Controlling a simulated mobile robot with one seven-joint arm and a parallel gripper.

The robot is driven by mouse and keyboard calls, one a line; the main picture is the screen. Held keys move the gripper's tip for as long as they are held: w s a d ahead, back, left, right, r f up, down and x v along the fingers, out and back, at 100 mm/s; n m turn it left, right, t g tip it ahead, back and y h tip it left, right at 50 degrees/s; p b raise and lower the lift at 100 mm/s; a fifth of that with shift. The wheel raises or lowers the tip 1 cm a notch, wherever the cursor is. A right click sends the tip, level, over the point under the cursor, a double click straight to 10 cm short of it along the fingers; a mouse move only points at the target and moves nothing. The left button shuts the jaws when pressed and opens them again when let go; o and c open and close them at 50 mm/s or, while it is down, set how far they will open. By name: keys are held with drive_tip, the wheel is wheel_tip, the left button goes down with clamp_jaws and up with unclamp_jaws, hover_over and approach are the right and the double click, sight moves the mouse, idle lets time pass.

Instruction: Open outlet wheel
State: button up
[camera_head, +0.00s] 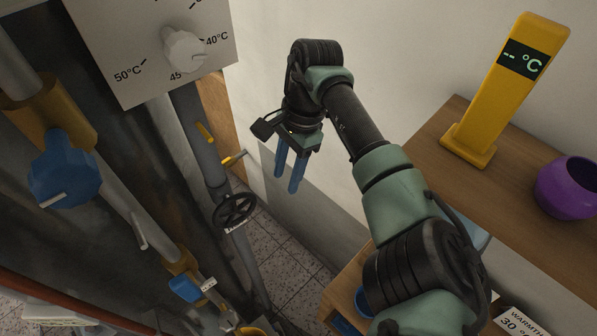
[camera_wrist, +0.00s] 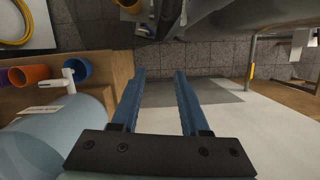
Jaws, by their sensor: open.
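A black handwheel (camera_head: 233,211) with a small pale label sits on a grey pipe low in the middle of the head view. The label is too small to read, so I cannot confirm that it says outlet. My gripper (camera_head: 286,182) is up and to the right of the wheel, apart from it. Its two blue fingers are open, empty and point downward. In the wrist view, the fingers (camera_wrist: 160,78) stand apart with nothing between them. I cannot make out the wheel clearly in that view.
A dial panel (camera_head: 150,45), a blue knob (camera_head: 64,172) and a blue valve handle (camera_head: 185,288) are on the left. A wooden shelf (camera_head: 430,155) on the right holds a yellow thermometer (camera_head: 505,90) and a purple pot (camera_head: 567,188). Tiled floor (camera_head: 285,250) lies clear below my gripper.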

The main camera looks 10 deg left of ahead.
drive_tip(key=shift+w+d+b, duration=0.45)
drive_tip(key=shift+w+d, duration=0.6)
drive_tip(key=shift+d, duration=0.05)
drive_tip(key=f+b, duration=0.1)
drive_tip(key=b, duration=0.7)
drive_tip(key=shift+w+f+g+y, duration=0.1)
drive_tip(key=shift+f+g+y, duration=0.15)
drive_tip(key=shift+g+y, duration=0.15)
